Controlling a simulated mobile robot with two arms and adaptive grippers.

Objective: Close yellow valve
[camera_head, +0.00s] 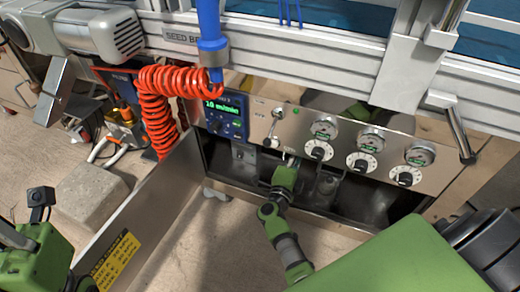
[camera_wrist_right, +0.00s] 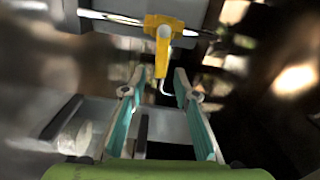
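The yellow valve (camera_wrist_right: 164,45) shows in the right wrist view, mounted on a thin horizontal metal pipe. Its lever hangs down towards the space between my right gripper's fingertips. My right gripper (camera_wrist_right: 160,88) is open, with one teal-padded finger on each side of the lever's lower end; I cannot tell whether either touches it. In the head view my right gripper (camera_head: 286,162) reaches into the dark opening under the control panel, and I cannot make out the valve there. My left gripper (camera_head: 78,284) is at the bottom left, mostly cut off, far from the valve.
The control panel (camera_head: 264,118) with dials and gauges overhangs the opening. An orange coiled hose (camera_head: 158,108) hangs at its left. An open metal flap (camera_head: 135,215) with a yellow label stands between my two arms. A concrete block (camera_head: 88,190) lies on the floor at left.

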